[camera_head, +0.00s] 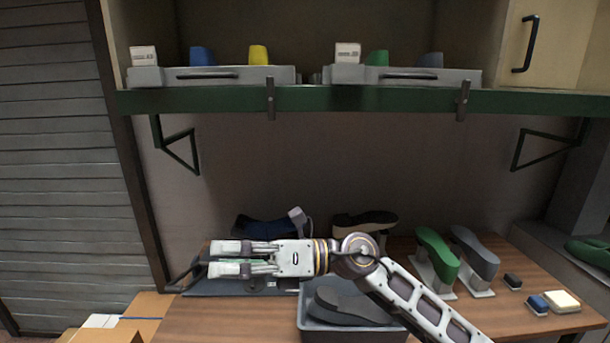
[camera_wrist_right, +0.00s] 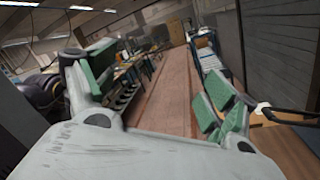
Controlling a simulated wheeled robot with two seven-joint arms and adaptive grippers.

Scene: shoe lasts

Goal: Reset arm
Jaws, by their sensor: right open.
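My right arm comes in from the lower right in the head view and reaches left across the workbench (camera_head: 200,322). My right gripper (camera_head: 217,258) points left above the bench's left part, with its jaws open and nothing seen between them. In the right wrist view, its two green-padded fingers (camera_wrist_right: 160,95) stand wide apart, with floor and room beyond. A blue shoe last (camera_head: 262,228) shows behind the gripper, partly hidden by it. My left gripper is not in view.
A grey bin (camera_head: 312,327) holding a dark grey last (camera_head: 345,303) stands below my right arm. A green last (camera_head: 437,252), a grey last (camera_head: 478,255) and a blue brush (camera_head: 538,303) are at right. A green-edged shelf (camera_head: 360,99) with trays hangs above.

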